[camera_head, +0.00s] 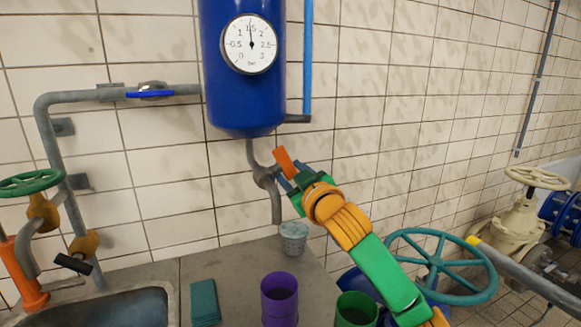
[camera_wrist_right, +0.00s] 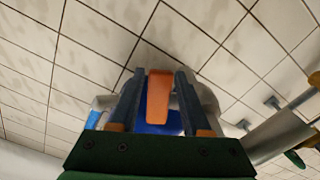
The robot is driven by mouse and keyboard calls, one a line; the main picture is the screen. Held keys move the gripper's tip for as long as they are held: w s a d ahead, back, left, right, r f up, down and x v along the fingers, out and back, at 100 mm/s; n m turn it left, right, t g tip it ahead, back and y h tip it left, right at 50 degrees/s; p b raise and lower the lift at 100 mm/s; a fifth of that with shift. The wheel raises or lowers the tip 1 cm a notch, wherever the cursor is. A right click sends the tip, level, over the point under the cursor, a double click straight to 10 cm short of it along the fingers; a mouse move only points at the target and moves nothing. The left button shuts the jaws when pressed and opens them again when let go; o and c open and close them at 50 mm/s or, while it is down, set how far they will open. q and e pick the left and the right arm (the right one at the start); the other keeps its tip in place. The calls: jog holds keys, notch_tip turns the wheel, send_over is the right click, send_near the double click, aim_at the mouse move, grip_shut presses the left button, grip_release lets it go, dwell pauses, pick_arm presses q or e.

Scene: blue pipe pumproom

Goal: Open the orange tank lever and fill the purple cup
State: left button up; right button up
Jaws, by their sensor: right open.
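The blue tank (camera_head: 240,85) hangs on the tiled wall with a grey outlet pipe (camera_head: 276,207) below it. The orange tank lever (camera_head: 286,160) sits on this outlet and points up and to the left. My right gripper (camera_head: 288,182) is open at the lever. In the right wrist view the lever (camera_wrist_right: 159,95) stands between the two fingers (camera_wrist_right: 158,100), with a gap visible on each side. The purple cup (camera_head: 279,300) stands upright on the grey counter, in front of the spout and not under it. My left gripper is not in view.
A light grey perforated cup (camera_head: 293,238) stands on the counter (camera_head: 232,270) near the spout. A green cup (camera_head: 356,309) is right of the purple one, and a teal folded cloth (camera_head: 205,303) is left. A sink (camera_head: 120,308) lies at left; a teal handwheel (camera_head: 440,266) is at right.

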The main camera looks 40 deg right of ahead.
jog(key=shift+w, duration=0.2)
jog(key=shift+s, duration=0.15)
jog(key=shift+c, duration=0.7)
grip_shut()
jog(key=f+t+b, duration=0.1)
jog(key=b, duration=0.1)
jog(key=shift+d+y+b, duration=0.1)
jog(key=shift+y+b, duration=0.3)
jog(key=shift+w+r+n+t+y+b, duration=0.3)
jog(key=shift+n+t+y+b, duration=0.15)
jog(key=shift+n+t, duration=0.2)
jog(key=shift+s+r, duration=0.1)
jog(key=shift+r, duration=0.1)
jog(key=shift+o, duration=0.7)
grip_release()
